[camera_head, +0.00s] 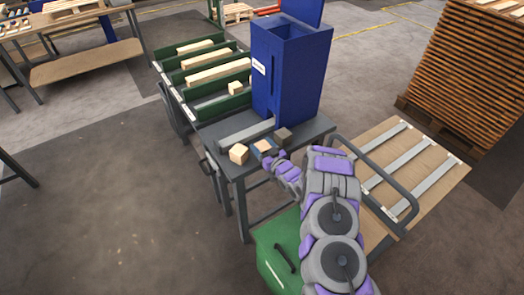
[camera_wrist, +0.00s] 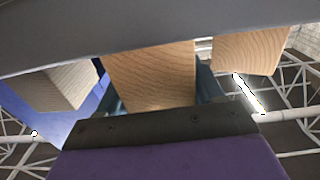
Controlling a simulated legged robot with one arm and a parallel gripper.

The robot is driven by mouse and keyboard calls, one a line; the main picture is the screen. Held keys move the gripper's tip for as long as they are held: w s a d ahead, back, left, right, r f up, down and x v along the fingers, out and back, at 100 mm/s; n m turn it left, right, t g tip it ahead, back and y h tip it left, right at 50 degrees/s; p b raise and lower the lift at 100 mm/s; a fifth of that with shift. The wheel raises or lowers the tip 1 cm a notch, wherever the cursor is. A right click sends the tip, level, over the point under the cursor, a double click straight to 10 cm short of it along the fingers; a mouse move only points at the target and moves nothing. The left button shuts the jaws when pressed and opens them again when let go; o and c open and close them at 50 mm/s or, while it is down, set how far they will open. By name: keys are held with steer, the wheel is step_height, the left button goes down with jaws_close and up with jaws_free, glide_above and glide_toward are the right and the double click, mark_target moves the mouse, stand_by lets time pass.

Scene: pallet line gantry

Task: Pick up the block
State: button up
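Three small wooden blocks stand in a row on the grey table's front part. The left block (camera_head: 239,154) is pale, the middle block (camera_head: 263,146) is browner, and the right block (camera_head: 284,135) looks dark. My gripper (camera_head: 266,148) is at the middle block. In the wrist view, the middle block (camera_wrist: 150,72) sits between the two dark fingers of my gripper (camera_wrist: 160,90), close to the palm. The fingers are spread about the block's width; whether they press on it is unclear. The other blocks (camera_wrist: 60,84) and (camera_wrist: 250,50) are outside the fingers.
A tall blue bin (camera_head: 285,75) and a grey bar (camera_head: 247,131) stand behind the blocks on the grey table (camera_head: 215,135). Green trays (camera_head: 212,78) with wood pieces lie behind left. A board with metal strips (camera_head: 440,175) is at right, near a wood stack (camera_head: 460,75).

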mark_target(263, 145)
steer(key=shift+d, duration=0.35)
steer(key=c, duration=0.3)
steer(key=shift+c, duration=1.3)
steer(key=shift+a, duration=0.25)
steer(key=shift+a+r, duration=0.1)
steer(key=shift+r, duration=0.15)
steer(key=r+p, duration=0.2)
steer(key=r, duration=0.7)
steer(key=shift+d, duration=0.2)
steer(key=shift+a+r, duration=0.1)
steer(key=shift+r, duration=0.2)
